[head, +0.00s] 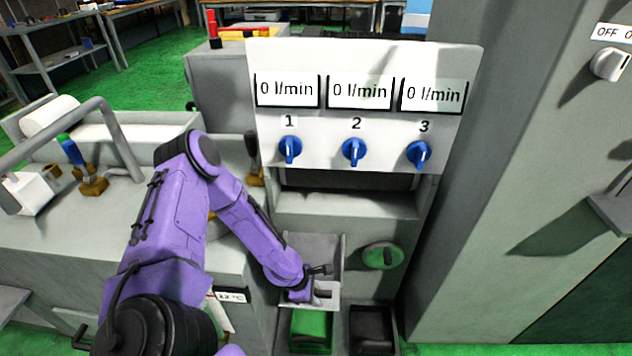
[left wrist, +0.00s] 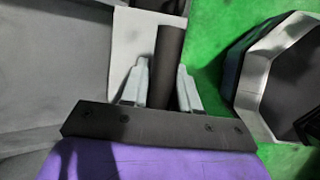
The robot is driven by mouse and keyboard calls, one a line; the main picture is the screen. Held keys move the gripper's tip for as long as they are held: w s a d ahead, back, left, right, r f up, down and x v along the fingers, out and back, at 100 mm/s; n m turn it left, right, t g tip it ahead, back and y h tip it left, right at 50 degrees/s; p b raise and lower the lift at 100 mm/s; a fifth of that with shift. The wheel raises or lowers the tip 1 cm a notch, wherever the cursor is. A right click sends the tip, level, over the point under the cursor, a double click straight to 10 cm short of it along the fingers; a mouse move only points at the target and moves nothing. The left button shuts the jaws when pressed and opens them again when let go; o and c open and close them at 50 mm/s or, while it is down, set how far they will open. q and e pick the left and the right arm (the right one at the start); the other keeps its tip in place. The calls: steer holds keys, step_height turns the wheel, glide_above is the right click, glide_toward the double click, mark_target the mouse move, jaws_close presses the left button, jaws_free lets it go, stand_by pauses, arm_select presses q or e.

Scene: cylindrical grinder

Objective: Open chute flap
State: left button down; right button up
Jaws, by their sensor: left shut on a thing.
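The chute (head: 318,247) is a light grey recess low on the machine front, below the panel with the blue knobs. A pale flap (head: 330,301) shows at its lower end, partly hidden by my left gripper (head: 321,281). How far the flap stands open I cannot tell. In the left wrist view, a dark round bar (left wrist: 171,45), which looks like the flap's handle, stands between the two pale fingers of my left gripper (left wrist: 163,82), in front of the white flap plate (left wrist: 138,32). The left gripper is shut on this bar. My right gripper is not in view.
Below the chute are a green bin (head: 311,331) and a dark bin (head: 373,330). A green round knob (head: 383,256) sits just right of the chute. The panel (head: 362,55) with three blue knobs hangs above. A grey cabinet (head: 520,170) stands at the right.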

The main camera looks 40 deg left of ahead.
arm_select(q)
steer(key=shift+w+r, duration=0.1)
stand_by(0.3)
steer(key=c, duration=0.9)
jaws_free()
steer(key=p+v, duration=0.4)
steer(key=v, duration=0.5)
steer(key=shift+r+p, duration=0.35)
steer(key=shift+s+a+r, duration=0.2)
steer(key=shift+r, duration=0.2)
